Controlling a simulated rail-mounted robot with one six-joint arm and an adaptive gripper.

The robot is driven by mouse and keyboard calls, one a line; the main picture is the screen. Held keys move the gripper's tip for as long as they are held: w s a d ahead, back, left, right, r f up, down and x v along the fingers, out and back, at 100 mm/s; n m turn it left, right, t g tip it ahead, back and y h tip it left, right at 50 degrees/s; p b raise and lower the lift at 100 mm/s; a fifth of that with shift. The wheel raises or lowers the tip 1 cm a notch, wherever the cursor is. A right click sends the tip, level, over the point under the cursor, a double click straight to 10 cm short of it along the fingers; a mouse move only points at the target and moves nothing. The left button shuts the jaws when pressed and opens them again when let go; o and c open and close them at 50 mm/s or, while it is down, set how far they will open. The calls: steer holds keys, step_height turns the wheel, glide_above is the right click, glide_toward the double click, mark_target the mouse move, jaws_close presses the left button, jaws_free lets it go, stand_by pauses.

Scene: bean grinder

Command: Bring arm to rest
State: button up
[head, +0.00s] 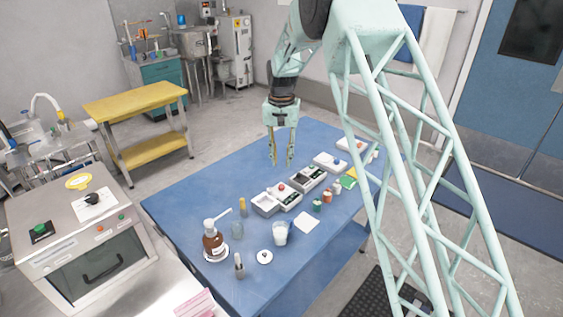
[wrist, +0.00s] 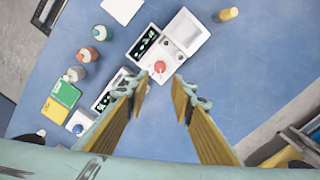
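My gripper (head: 281,161) hangs down above the far side of the blue table (head: 190,202), with its two yellow fingers pointing at the tabletop. In the wrist view the gripper (wrist: 160,98) is open, with a clear gap between the fingers and nothing held. The fingertips are above the table and apart from the objects below.
More white devices (head: 330,161) and small bottles (head: 317,205) stand near the table's right side. A brown pump bottle (head: 213,240), a white cup (head: 280,233) and a dropper bottle (head: 239,265) stand toward the front. The table's left part is clear. A yellow bench (head: 135,101) stands behind.

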steer(key=shift+r, duration=0.1)
steer(key=s+d+r+t, duration=0.1)
steer(key=s+d+r, duration=0.7)
steer(key=r, duration=0.4)
steer(key=s+d+r, duration=0.5)
steer(key=s+r, duration=0.5)
steer(key=r, duration=0.2)
steer(key=s+d+r+t+b, duration=0.1)
steer(key=s+d+r, duration=0.3)
steer(key=s, duration=0.5)
steer(key=s+d+r+b, duration=0.1)
steer(key=s+d+r, duration=0.3)
steer(key=s, duration=0.4)
steer(key=s+d+f+t, duration=0.1)
steer(key=s+d, duration=0.1)
steer(key=s, duration=1.2)
steer(key=s+d+f+n+t, duration=0.1)
steer(key=s+d+f, duration=0.1)
steer(key=s, duration=1.3)
steer(key=shift+s+d+f, duration=0.2)
steer(key=shift+d+f, duration=0.05)
steer(key=shift+d, duration=0.5)
steer(key=shift+b, duration=0.3)
